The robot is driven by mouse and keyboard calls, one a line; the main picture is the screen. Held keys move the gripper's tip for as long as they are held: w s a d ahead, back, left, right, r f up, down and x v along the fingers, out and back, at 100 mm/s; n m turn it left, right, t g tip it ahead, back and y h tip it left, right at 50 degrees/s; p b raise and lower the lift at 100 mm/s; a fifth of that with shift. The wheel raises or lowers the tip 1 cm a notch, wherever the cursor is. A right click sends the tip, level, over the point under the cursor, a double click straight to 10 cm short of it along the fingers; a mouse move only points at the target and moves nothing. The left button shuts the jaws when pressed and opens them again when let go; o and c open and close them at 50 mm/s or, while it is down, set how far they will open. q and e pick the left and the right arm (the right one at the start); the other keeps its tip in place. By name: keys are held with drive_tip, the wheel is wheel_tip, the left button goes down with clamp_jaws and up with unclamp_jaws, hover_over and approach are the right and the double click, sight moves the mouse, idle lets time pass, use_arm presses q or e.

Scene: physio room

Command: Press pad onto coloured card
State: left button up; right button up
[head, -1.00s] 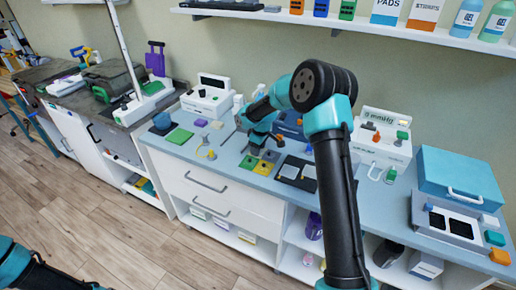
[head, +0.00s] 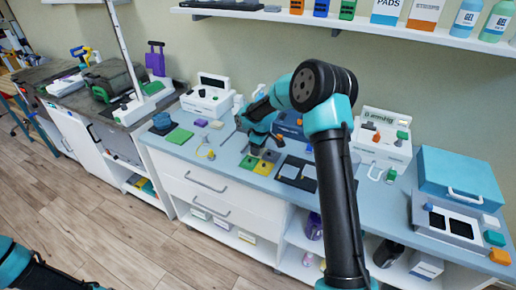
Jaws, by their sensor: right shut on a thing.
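A card with coloured squares lies flat near the front edge of the blue-grey counter; its green square (head: 248,162) and yellow square (head: 263,168) show clearly. The squares behind them look grey or brownish and are partly covered by my right gripper. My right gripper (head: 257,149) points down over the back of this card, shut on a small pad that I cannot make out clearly. Whether the pad touches the card cannot be told. My left arm shows only at the bottom left corner; its gripper is out of view.
A black tray with light plates (head: 297,172) lies just right of the card. White devices (head: 208,97) stand behind; a blue case (head: 460,180) is at right.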

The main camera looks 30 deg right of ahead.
idle(0.8)
drive_tip(key=o, duration=0.9)
drive_tip(key=shift+r, duration=0.1)
drive_tip(key=shift+r, duration=3.5)
drive_tip(key=shift+a, duration=0.1)
